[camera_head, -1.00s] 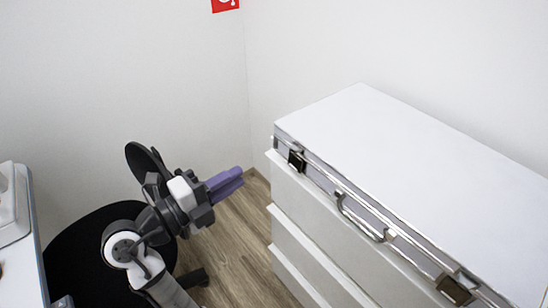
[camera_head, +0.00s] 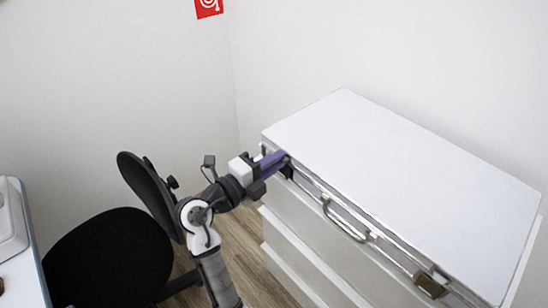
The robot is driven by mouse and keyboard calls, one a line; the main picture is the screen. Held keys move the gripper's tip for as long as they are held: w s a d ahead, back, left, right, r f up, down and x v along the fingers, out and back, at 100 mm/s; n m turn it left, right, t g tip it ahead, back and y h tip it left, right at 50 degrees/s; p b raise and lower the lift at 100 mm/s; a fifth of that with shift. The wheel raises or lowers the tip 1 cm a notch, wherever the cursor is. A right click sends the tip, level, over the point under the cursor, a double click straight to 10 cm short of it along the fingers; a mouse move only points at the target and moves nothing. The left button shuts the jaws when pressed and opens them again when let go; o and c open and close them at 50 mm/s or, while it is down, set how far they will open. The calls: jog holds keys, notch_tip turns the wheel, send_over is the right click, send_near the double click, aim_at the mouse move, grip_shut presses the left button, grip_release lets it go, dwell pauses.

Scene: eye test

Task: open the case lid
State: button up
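The case (camera_head: 400,185) is a flat, wide box with a white lid and metal-edged front. It lies closed on a white drawer unit at the right. A curved metal handle (camera_head: 342,222) sits mid-front, with a dark latch (camera_head: 431,284) near the right end and another (camera_head: 287,170) near the left end, partly behind my gripper. My gripper (camera_head: 281,158) has purple fingers. Its tips are at the case's front left edge, by the left latch. I cannot tell whether they touch it. The fingers look close together, and any gap between them is not clear.
The white drawer unit (camera_head: 292,239) stands under the case, against the wall. A black office chair (camera_head: 110,255) is at the left, behind my arm. A white surface (camera_head: 22,275) is at the far left edge. Some wood floor (camera_head: 235,262) shows between chair and drawers.

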grip_shut()
jog(key=shift+w+r, duration=0.1)
dwell(0.3)
